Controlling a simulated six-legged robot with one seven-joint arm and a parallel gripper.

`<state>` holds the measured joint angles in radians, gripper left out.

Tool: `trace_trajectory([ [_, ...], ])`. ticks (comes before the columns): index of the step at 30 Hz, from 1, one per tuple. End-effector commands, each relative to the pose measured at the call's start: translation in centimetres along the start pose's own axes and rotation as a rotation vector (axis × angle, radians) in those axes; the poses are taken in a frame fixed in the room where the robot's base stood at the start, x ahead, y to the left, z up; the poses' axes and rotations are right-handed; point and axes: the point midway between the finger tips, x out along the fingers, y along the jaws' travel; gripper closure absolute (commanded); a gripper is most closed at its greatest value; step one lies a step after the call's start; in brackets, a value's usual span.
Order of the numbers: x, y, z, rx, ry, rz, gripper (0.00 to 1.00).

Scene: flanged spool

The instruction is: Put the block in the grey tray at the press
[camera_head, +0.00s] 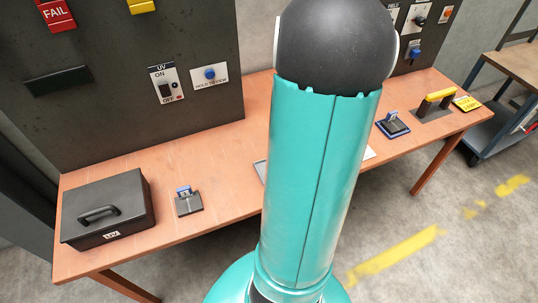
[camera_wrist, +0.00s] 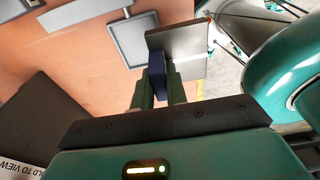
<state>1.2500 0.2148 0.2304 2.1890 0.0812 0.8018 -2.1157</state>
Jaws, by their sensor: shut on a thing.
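In the wrist view my gripper (camera_wrist: 158,88) is shut on the dark blue grip of a grey block (camera_wrist: 180,40). The block's flat grey faces show beyond the fingertips, above the tabletop in the picture. A grey tray (camera_wrist: 112,40), square with a lighter rim, lies on the table just left of the held block. The block appears apart from the tray; its height above the table is unclear. In the head view my arm hides the gripper and the held block. A grey edge (camera_head: 260,171) shows beside my arm, perhaps the tray.
A black box with a handle (camera_head: 107,208) and a blue-handled block (camera_head: 188,201) stand on the left of the wooden table (camera_head: 215,165). A blue-topped item (camera_head: 392,125) and a yellow handle (camera_head: 437,97) are at right. A dark panel (camera_head: 120,90) rises behind. A cart (camera_head: 510,90) stands right.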

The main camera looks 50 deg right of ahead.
Motion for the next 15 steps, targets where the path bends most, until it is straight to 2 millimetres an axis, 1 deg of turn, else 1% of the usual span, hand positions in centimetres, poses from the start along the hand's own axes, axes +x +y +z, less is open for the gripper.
trace_trajectory([
  [1, 0.6, 1.2, -0.2, -0.004, 0.002, -0.002, 1.0],
  [3, 1.3, 2.6, -0.5, -0.004, 0.002, -0.002, 1.0],
  [9, 4.7, 5.1, -0.7, -0.003, 0.002, -0.003, 1.0],
  [12, 5.8, 6.1, -0.8, -0.002, 0.001, -0.001, 1.0],
  [15, 6.3, 6.6, -0.9, -0.002, 0.0, -0.001, 1.0],
])
